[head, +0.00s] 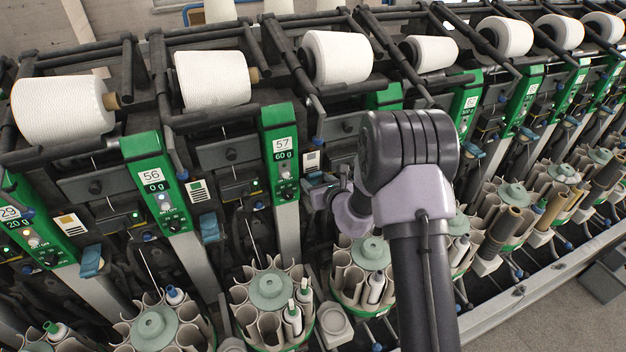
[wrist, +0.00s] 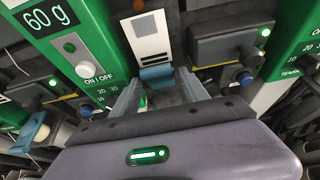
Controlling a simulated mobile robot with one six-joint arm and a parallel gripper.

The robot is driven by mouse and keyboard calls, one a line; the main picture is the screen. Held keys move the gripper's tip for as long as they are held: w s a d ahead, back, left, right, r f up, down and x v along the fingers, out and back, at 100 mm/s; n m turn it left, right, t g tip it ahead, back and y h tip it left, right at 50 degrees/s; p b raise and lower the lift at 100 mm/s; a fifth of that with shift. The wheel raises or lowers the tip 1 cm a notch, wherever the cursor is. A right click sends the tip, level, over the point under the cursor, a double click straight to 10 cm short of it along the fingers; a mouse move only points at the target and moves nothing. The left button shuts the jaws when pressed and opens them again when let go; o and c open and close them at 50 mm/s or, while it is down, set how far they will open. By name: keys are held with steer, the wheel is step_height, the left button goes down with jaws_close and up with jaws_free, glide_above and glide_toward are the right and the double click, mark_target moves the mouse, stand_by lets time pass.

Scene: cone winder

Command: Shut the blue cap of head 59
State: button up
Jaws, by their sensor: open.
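My gripper (wrist: 160,90) is open, its two grey fingers reaching up on either side of a blue cap (wrist: 157,77) below a white label plate. The cap is partly behind the fingers; I cannot tell touching from apart, or how far it is open. The green panel to its left reads 60 g (wrist: 48,17), and in the head view that panel carries 57 (head: 281,145). In the head view my gripper (head: 319,192) is small, just right of this panel. No number 59 is readable; the panel behind my arm (head: 385,98) is mostly hidden.
Other blue caps hang between panels to the left (head: 210,228) (head: 92,262). White yarn cones (head: 212,80) lie in a row along the top under black bars. Round bobbin magazines (head: 270,292) stand below. A blue knob (wrist: 244,78) sits right of my gripper.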

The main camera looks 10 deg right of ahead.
mark_target(312, 180)
steer(key=shift+x, duration=1.5)
jaws_close()
